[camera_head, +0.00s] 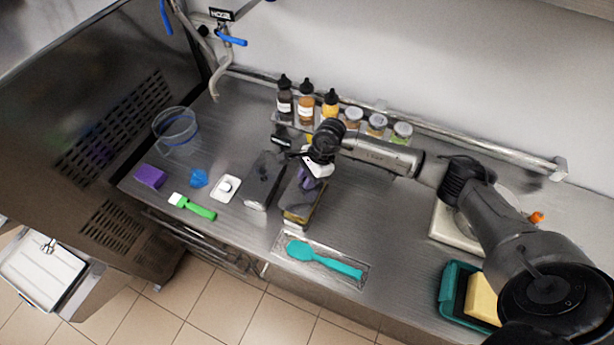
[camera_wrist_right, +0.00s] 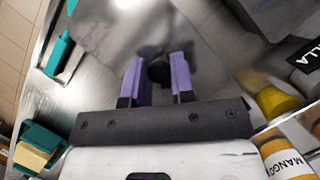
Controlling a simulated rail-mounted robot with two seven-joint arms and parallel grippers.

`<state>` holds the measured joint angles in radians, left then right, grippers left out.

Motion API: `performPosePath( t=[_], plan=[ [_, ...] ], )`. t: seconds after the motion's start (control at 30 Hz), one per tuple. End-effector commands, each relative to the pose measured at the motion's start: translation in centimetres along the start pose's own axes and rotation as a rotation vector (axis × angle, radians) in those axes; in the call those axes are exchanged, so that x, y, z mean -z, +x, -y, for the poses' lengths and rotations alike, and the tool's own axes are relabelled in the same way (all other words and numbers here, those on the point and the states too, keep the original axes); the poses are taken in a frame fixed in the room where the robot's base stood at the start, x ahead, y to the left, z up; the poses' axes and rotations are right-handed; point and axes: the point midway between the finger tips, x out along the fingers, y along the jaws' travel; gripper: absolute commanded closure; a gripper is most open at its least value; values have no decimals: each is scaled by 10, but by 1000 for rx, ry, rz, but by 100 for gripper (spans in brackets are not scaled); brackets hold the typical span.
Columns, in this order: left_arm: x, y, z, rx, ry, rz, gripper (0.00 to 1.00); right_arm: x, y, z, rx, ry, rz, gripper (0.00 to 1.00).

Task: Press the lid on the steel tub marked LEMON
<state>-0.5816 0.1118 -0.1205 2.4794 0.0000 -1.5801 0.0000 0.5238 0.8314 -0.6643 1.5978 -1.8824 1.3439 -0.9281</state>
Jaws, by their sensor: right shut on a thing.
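My right gripper (camera_head: 306,182) reaches in from the right over the middle of the steel counter. In the right wrist view its purple fingers (camera_wrist_right: 158,78) are shut on a small black knob (camera_wrist_right: 159,71), which appears to be a lid's handle. The lid's outline blends into the grey metal behind it. Below the gripper is a steel tub (camera_head: 297,216) with a yellowish front part; the gripper hides much of its top. I cannot tell whether the lid touches its rim. A second, dark-topped steel tub (camera_head: 264,180) stands just left. No LEMON marking is readable. My left gripper is out of view.
Several bottles and jars (camera_head: 331,103) stand behind the tubs. A teal spatula (camera_head: 325,260) lies in front on a tray. A clear jug (camera_head: 176,131), purple block (camera_head: 150,176) and green brush (camera_head: 198,208) are left. A teal tray (camera_head: 449,287) is front right.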

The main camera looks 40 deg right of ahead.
Motion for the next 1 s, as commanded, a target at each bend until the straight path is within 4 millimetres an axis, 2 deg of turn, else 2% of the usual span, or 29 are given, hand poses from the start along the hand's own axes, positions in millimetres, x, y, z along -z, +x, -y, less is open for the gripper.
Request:
performPosePath(
  t=[0.37,0.53,1.0],
  plan=[
    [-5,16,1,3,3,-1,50,12,30,0,-1,1,0,100],
    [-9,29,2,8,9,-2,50,18,44,0,1,1,0,100],
    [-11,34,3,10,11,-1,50,20,49,0,1,1,0,100]
  ],
)
